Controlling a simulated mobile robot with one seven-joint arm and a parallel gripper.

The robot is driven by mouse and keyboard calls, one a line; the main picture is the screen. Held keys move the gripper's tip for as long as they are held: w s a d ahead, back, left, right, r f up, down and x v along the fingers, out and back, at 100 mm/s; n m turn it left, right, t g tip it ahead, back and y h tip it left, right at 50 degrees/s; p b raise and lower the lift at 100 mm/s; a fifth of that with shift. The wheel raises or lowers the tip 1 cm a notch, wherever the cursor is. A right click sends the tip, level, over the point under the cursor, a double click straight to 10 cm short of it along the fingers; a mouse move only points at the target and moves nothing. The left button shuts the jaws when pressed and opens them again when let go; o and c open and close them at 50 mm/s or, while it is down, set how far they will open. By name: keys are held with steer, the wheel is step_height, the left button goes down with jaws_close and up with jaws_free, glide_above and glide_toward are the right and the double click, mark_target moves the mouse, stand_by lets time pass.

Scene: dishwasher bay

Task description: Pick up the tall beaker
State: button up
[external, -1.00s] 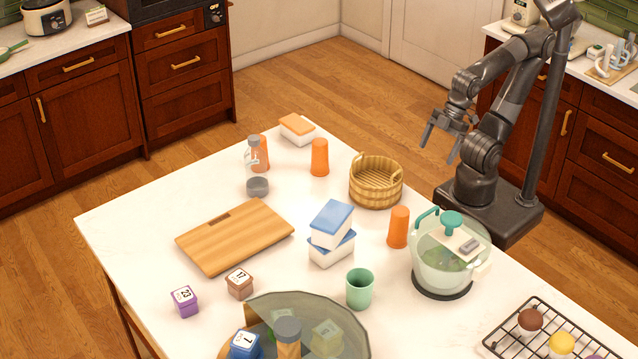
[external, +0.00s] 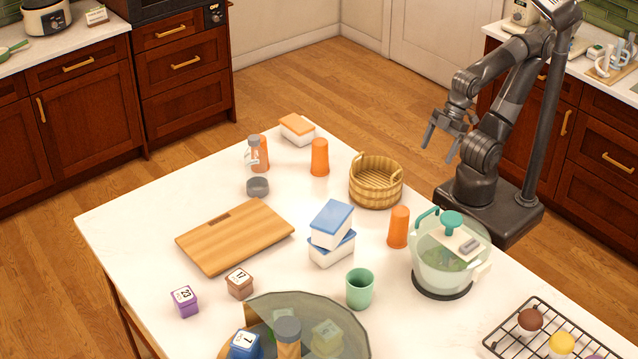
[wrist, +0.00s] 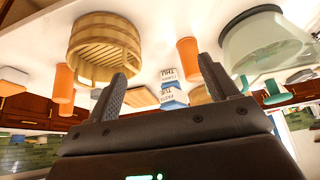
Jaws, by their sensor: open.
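No object is labelled a beaker; the likeliest tall vessels are the plain orange tumblers. One orange tumbler (external: 398,227) stands upright between the basket and the glass pot; it also shows between my fingers in the wrist view (wrist: 188,57), beyond them. A third (external: 262,153) is partly behind a clear grey-capped shaker. A shorter green cup (external: 360,289) stands nearer the front. My gripper (external: 441,149) is open and empty, beyond the counter's right edge, apart from everything.
A wicker basket (external: 376,190) and a lidded glass pot (external: 450,258) flank the nearest tumbler. Stacked blue-lidded boxes (external: 332,228) stand to its left.

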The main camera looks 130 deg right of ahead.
steer(key=n+t+h, duration=0.1)
steer(key=n+t, duration=0.2)
steer(key=n, duration=3.1)
glide_toward(402, 209)
steer(key=x, duration=0.2)
steer(key=shift+n, duration=0.3)
steer(key=shift+x, duration=5.5)
steer(key=shift+c, duration=0.2)
steer(key=c, duration=1)
